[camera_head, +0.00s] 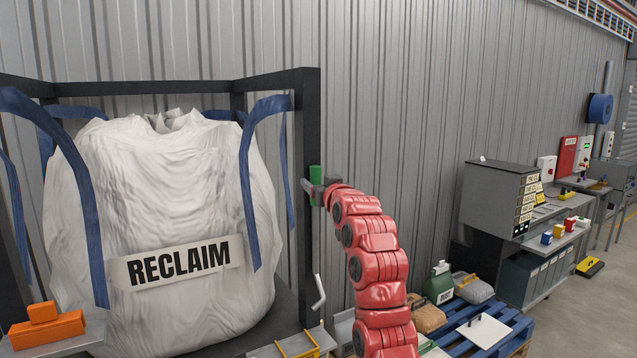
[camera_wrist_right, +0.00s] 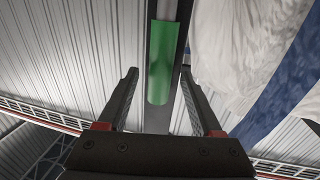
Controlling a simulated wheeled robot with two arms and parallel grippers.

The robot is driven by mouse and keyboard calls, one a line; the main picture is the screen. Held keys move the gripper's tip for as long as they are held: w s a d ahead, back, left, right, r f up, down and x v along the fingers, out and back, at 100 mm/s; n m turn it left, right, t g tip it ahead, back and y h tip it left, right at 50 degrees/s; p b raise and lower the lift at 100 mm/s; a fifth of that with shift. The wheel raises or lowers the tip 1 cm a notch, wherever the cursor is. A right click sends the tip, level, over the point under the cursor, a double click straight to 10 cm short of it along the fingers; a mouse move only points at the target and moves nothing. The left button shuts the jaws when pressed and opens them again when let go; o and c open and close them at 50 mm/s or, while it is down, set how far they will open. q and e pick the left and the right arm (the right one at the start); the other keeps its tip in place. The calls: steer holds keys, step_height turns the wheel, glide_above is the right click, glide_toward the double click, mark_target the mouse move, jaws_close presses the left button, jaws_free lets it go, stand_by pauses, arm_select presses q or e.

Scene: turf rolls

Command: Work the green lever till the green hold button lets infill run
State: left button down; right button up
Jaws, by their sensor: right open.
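The green lever grip (camera_head: 315,184) is a short upright cylinder at the black frame post beside the big white bag. My right gripper (camera_head: 312,190) is at the grip, its arm coming up from the lower right. In the right wrist view the green grip (camera_wrist_right: 162,62) appears between the two spread fingers (camera_wrist_right: 159,75), with gaps on both sides. The fingers are open and hold nothing. I cannot tell how deep the grip sits between them. I cannot make out a green hold button. My left gripper is not in view.
The white RECLAIM bag (camera_head: 160,220) with blue straps hangs in the black frame (camera_head: 308,130). A white bent handle (camera_head: 318,292) is lower on the post. An orange block (camera_head: 46,327) lies at lower left. A blue pallet (camera_head: 505,335) and grey cabinet (camera_head: 490,198) stand right.

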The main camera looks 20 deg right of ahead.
steer(key=shift+c, duration=0.4)
jaws_close()
stand_by(0.9)
